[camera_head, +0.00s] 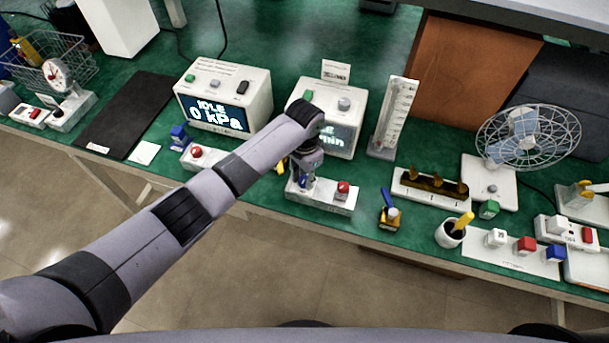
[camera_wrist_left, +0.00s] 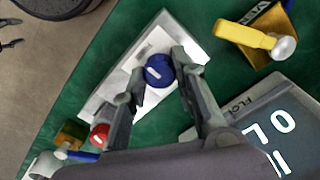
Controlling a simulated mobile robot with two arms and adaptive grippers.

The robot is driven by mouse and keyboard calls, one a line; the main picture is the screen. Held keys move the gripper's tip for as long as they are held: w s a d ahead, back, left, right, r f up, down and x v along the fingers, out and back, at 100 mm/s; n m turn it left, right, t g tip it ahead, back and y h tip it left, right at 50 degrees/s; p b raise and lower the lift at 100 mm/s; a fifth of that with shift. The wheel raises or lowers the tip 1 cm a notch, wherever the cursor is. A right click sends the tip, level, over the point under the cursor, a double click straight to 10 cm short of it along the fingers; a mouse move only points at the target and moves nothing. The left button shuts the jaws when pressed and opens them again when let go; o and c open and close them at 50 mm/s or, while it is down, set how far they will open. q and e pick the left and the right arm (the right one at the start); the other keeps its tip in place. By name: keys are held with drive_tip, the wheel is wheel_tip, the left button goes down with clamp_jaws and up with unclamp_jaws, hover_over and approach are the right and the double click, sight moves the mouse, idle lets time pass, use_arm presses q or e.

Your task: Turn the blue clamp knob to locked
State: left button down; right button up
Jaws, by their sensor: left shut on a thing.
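The blue clamp knob (camera_wrist_left: 158,71) is round with a short white mark and sits on a white base (camera_wrist_left: 112,78). My left gripper (camera_wrist_left: 160,75) reaches down to it, with one finger on each side, shut on the knob. The white mark runs at a slant across the knob in the left wrist view. A red knob (camera_head: 343,188) sits on the right part of that base. My right gripper is not in view.
A white flow meter box (camera_head: 352,100) stands behind the arm. A brass valve with a yellow handle (camera_wrist_left: 245,35) is close to the clamp. A small yellow block with a blue lever (camera_head: 388,212) stands to the right. The table's front edge is near the base.

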use_arm(q)
drive_tip(key=m+p, duration=0.1)
drive_tip(key=m, duration=0.2)
drive_tip(key=shift+m, duration=0.4)
drive_tip(key=m, duration=0.4)
drive_tip(key=shift+m+p, duration=0.3)
drive_tip(key=m, duration=0.4)
drive_tip(key=shift+m, duration=0.3)
drive_tip(key=shift+m+b, duration=0.4)
drive_tip(key=shift+m, duration=2.1)
drive_tip(key=c, duration=1.3)
unclamp_jaws()
